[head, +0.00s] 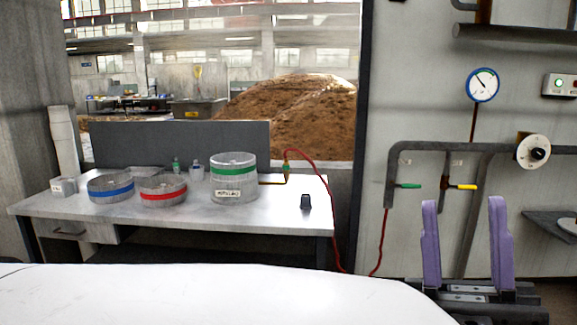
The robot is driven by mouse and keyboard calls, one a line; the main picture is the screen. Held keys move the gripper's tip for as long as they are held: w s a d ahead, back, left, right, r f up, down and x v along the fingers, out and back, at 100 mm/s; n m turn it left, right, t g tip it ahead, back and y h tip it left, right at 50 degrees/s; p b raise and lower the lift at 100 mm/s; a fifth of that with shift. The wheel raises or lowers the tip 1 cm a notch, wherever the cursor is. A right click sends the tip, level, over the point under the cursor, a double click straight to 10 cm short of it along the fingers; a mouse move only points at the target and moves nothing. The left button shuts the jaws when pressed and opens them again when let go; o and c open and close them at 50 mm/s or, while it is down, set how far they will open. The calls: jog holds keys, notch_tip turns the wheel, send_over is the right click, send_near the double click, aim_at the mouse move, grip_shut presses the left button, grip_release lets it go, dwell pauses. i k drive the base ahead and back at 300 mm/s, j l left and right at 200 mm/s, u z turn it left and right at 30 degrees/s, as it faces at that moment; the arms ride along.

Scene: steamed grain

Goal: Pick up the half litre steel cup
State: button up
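Several round steel vessels stand upright on the metal table (265,216) in the head view. One has a blue band (111,190), one a red band (163,193), and a taller one a green band and a white label (233,180). The label is too small to read, so I cannot tell which vessel is the half litre steel cup. A small grey item with a pale label (62,187) sits at the table's left end. My gripper (464,202), with two purple fingers, is open and empty at the lower right, apart from the table and vessels.
A small dark object (306,202) stands near the table's right end. Small bottles (197,173) stand behind the vessels. A red hose (328,205) hangs past the table's right edge. Pipes with green and yellow handles (408,186) and a gauge (482,84) are on the right wall.

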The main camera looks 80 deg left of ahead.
aim_at(63, 186)
jog(key=u, duration=4.05)
